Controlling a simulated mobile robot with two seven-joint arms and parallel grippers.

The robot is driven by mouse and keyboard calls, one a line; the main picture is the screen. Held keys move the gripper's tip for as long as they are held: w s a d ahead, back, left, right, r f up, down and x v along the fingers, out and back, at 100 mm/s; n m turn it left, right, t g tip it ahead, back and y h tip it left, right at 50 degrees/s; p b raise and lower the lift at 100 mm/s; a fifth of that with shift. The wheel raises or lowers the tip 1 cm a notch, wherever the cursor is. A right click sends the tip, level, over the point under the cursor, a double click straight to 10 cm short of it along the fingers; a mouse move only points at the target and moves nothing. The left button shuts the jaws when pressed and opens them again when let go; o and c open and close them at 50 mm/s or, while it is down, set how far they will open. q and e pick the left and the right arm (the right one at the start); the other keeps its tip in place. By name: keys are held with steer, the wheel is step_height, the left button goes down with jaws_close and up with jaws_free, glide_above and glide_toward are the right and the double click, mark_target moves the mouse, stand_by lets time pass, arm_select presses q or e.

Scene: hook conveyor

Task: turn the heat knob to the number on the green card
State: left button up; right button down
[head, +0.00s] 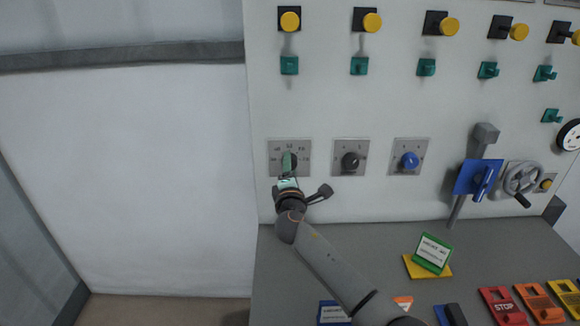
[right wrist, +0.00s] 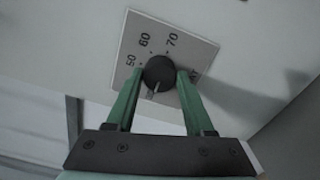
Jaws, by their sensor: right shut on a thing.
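The leftmost knob is a dark round knob (right wrist: 159,72) on a grey square dial plate (head: 273,147); the plate also shows in the right wrist view (right wrist: 131,42). My right gripper (head: 289,165) is shut on this knob, a green finger on either side. A light mark on the knob points down toward the gripper in the wrist view; what it points at is unclear. The green card (head: 433,253) stands tilted on the desk, its number too small to read. My left gripper is not in view.
A black knob (head: 350,161) and a blue knob (head: 409,160) sit to the right on similar plates. Farther right are a blue-plated lever (head: 478,178) and a grey handwheel (head: 522,177). Colored blocks, one a red STOP block (head: 503,306), lie on the desk.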

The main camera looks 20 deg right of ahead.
stand_by(0.4)
steer(key=shift+c, duration=1.4)
jaws_free()
steer(key=v, duration=1.2)
steer(key=shift+s, duration=0.25)
steer(key=shift+a, duration=0.1)
